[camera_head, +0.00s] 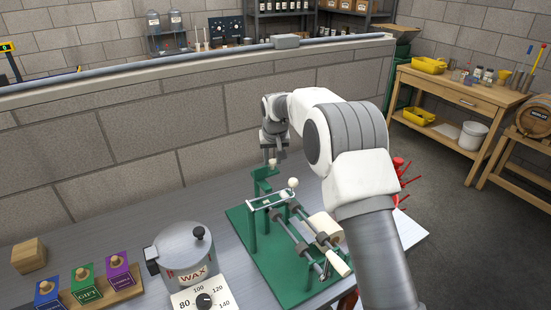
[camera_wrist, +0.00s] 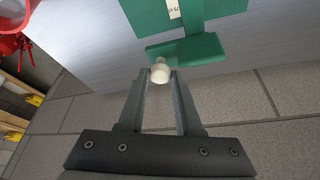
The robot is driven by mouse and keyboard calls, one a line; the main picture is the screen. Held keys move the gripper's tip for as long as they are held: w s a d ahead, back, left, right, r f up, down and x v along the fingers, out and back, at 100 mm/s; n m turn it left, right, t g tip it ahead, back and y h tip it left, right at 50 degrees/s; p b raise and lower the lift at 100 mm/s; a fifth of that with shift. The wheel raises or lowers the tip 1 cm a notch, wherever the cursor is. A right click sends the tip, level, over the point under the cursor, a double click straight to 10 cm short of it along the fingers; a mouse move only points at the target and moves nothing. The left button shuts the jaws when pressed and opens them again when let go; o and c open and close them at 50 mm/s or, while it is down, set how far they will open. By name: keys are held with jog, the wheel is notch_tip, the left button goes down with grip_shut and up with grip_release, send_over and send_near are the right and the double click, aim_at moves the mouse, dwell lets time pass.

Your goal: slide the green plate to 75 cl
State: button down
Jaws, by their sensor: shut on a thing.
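The green plate (camera_head: 265,172) stands at the far end of a green bench device (camera_head: 262,252) with rails and a pale roller. A cream knob (camera_wrist: 160,72) sits at the green plate's edge (camera_wrist: 190,50) in the wrist view. My gripper (camera_wrist: 161,76) is shut on this knob, with its fingertips on both sides of it. In the head view my gripper (camera_head: 273,148) reaches down to the knob from above.
A wax pot (camera_head: 183,252) with a dial stands left of the device. Coloured stamps on a wooden rack (camera_head: 120,298) and a wooden block (camera_head: 28,255) are further left. A block wall (camera_head: 120,140) runs close behind. Red parts (camera_head: 400,168) show right of my arm.

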jog(key=shift+w+a+r+p, duration=0.1)
jog(key=shift+w+a+p, duration=0.3)
jog(key=shift+w, duration=0.2)
jog(key=shift+w+a+r+p, duration=0.1)
jog(key=shift+w+a+p, duration=0.3)
jog(key=shift+w, duration=0.2)
jog(key=c, duration=0.6)
grip_release()
jog(key=shift+w+a+f, duration=0.1)
jog(key=shift+f, duration=0.05)
jog(key=b+v, duration=0.1)
jog(key=v, duration=1.6)
